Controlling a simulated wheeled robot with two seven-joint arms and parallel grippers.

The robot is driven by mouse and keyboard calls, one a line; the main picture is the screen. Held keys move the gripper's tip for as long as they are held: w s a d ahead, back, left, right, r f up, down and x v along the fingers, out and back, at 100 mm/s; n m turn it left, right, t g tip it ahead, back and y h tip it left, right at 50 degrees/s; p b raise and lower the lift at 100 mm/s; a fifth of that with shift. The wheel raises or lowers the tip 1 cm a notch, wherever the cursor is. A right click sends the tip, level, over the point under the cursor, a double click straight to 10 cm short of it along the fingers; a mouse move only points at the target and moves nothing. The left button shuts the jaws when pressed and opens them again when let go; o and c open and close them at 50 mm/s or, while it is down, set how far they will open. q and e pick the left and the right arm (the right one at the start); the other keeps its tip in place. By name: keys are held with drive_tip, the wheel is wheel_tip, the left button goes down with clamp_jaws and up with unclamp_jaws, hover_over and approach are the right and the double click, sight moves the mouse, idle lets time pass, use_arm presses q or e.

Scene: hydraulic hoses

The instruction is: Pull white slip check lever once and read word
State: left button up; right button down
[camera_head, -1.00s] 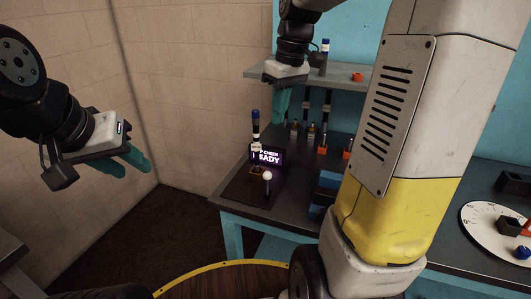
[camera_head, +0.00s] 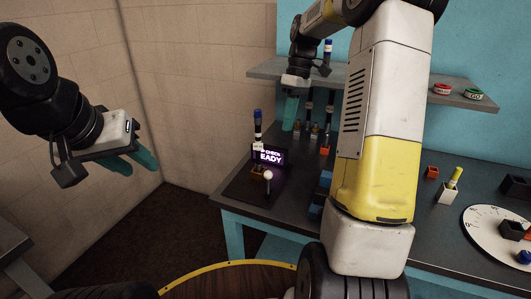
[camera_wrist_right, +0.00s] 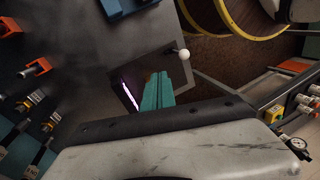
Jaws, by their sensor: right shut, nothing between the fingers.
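The slip check lever, with a white ball knob (camera_head: 267,175), stands on a dark base at the left front of the bench. Its knob also shows in the right wrist view (camera_wrist_right: 184,54). A small display (camera_head: 268,156) behind it shows purple-lit text, partly cut off, reading "P CHECK" and "EADY". My right gripper (camera_head: 290,112) is shut and empty, pointing down above and behind the display, apart from the lever. Its teal fingers lie together in the right wrist view (camera_wrist_right: 158,92). My left gripper (camera_head: 138,165) is open and empty in the air at the left.
A blue-capped hose (camera_head: 257,125) stands upright beside the display. A shelf (camera_head: 420,95) behind holds red and green rings. Fittings line the bench back, and a white dial (camera_head: 485,235) lies at right. My right arm hides the bench middle.

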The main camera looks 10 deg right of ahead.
approach(268, 183)
drive_tip(key=w+d+f, duration=0.3)
drive_tip(key=w, duration=0.1)
drive_tip(key=s+a, duration=0.1)
drive_tip(key=s+a+f, duration=0.1)
drive_tip(key=s, duration=0.1)
drive_tip(key=shift+a+f, duration=0.1)
drive_tip(key=shift+a, duration=0.2)
